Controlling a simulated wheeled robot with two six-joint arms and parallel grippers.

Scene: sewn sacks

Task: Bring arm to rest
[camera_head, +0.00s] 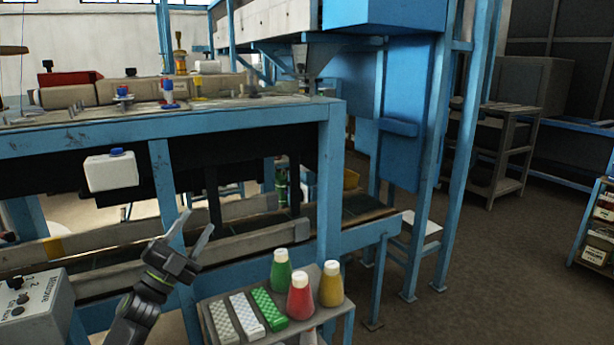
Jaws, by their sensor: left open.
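My left gripper (193,232) comes up from the bottom left, with its fingers apart and nothing between them. It is in front of the blue frame and the conveyor rails, above and to the left of a small grey stand. The arm below it (139,308) is dark grey and bent. My right gripper is not in this view.
The small stand (325,311) holds green, red and yellow bottles (300,297) and several flat patterned packs (245,312). A grey control box (35,310) is at the lower left. A blue-framed machine (330,170) fills the middle. Open floor (490,290) lies right.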

